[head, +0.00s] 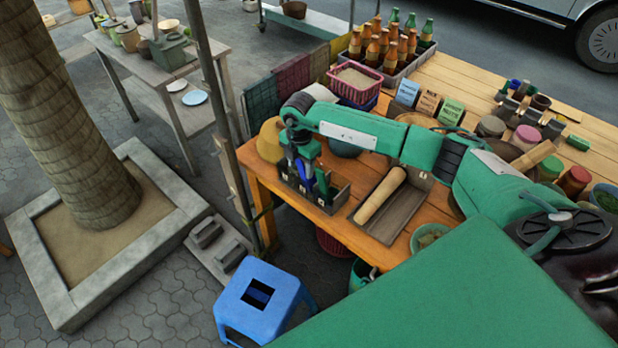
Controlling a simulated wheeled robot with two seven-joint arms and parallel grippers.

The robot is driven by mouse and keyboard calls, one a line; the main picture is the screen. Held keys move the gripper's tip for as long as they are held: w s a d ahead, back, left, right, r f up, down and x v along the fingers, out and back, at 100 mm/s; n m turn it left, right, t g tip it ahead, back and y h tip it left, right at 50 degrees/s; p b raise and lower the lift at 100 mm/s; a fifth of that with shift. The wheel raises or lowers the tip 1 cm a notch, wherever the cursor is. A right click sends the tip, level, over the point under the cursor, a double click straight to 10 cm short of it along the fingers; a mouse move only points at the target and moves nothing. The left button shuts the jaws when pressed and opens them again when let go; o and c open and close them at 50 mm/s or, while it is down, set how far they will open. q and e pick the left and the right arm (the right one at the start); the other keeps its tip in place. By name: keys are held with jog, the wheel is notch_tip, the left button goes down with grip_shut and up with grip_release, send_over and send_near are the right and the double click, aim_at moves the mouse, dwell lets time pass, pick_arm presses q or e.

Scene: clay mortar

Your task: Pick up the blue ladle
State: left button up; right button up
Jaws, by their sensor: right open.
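A blue piece (322,185), which looks like part of the blue ladle, shows at the dark divided box (341,198) on the left end of the wooden table. Its bowl is not clear to me. My right gripper (305,175) hangs over this box, pointing down, right beside the blue piece. It is open. Its fingertips overlap the box and the blue piece, so I cannot tell whether they touch. My green right arm covers part of the table behind. My left gripper is not in view.
A dark tray (408,211) with a wooden roller (381,196) lies right of the box. A yellow vessel (269,142) stands behind it on the left. A pink basket (355,85) and a bottle crate (413,62) are farther back. A post (226,120) rises close by the table's left edge.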

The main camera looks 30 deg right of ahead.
grip_shut()
jog(key=shift+r, duration=0.1)
notch_tip(320, 180, up, 20)
jog(key=b, duration=0.5)
jog(key=c, duration=0.6)
grip_release()
grip_shut()
